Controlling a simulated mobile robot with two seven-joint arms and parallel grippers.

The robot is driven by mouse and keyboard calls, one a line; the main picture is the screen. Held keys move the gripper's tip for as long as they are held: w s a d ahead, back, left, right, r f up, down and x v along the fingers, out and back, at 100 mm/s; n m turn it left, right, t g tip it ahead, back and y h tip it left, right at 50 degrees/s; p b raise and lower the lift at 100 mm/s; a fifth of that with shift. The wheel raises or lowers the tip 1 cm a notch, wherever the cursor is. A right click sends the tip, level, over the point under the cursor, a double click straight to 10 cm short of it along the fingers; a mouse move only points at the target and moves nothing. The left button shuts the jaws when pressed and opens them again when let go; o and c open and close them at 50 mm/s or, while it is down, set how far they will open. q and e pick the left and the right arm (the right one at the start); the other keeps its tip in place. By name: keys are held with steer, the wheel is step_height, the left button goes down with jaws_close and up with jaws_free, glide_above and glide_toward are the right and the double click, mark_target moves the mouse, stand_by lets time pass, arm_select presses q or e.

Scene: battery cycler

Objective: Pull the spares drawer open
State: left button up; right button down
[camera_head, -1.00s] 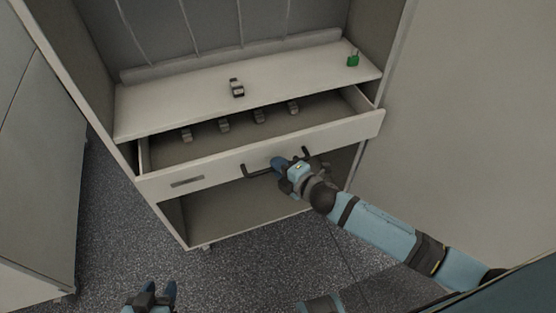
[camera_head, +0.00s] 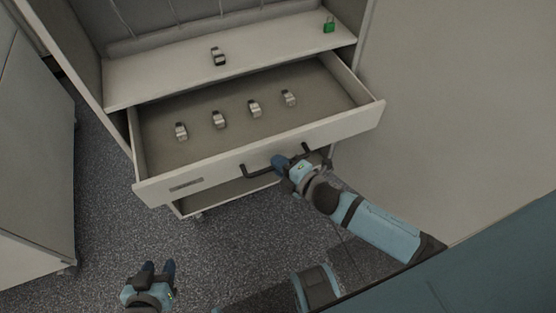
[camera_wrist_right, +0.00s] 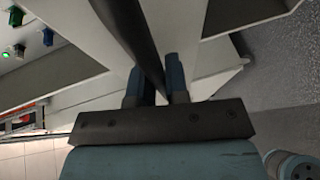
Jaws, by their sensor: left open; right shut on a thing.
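The spares drawer (camera_head: 262,143) is pulled well out of the cabinet, with its inside in plain view. Several small metallic clips lie in a row in it, one of them (camera_head: 254,108) near the middle. A dark bar handle (camera_head: 259,173) runs along the drawer front, beside a small label plate (camera_head: 186,185). My right gripper (camera_head: 281,162) is shut on the handle; in the right wrist view its fingers (camera_wrist_right: 159,82) sit on either side of the dark bar (camera_wrist_right: 130,30). My left gripper (camera_head: 158,268) is open and empty, low over the floor, away from the drawer.
On the shelf (camera_head: 270,55) above the drawer stand another clip (camera_head: 218,56) and a green padlock-like item (camera_head: 329,25). A large pale panel (camera_head: 450,100) stands close on the right, a grey cabinet (camera_head: 35,160) on the left. The speckled floor (camera_head: 230,245) in front is clear.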

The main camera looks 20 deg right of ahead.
steer(key=c, duration=1.1)
jaws_free()
steer(key=shift+c, duration=0.2)
steer(key=shift+s+d, duration=0.1)
steer(key=shift+s, duration=0.05)
steer(key=v, duration=1.3)
steer(key=shift+s, duration=0.25)
steer(key=shift+d+r, duration=0.1)
steer(key=shift+d, duration=0.05)
